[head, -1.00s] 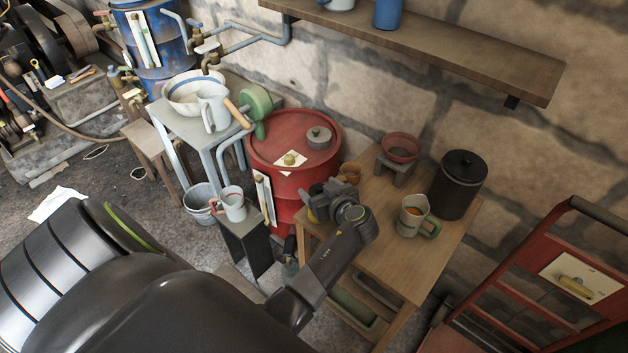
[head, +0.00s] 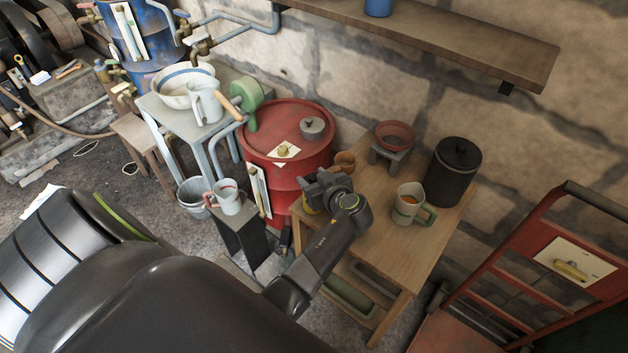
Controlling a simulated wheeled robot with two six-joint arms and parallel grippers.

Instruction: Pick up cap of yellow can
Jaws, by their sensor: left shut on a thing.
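The yellow can (head: 309,208) stands on the left end of the wooden table, and only a small strip of it shows beside my left gripper. My left gripper (head: 321,188) is over the top of the can, with its arm reaching in from below. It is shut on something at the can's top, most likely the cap. The cap itself is hidden by the gripper, so I cannot tell whether it is clear of the can. My right gripper is not in view.
The wooden table (head: 386,243) also carries a small brown cup (head: 345,161), a mug (head: 408,203), a black lidded pot (head: 452,172) and a red bowl (head: 396,135) on a stand. A red drum (head: 262,140) stands close left of my gripper.

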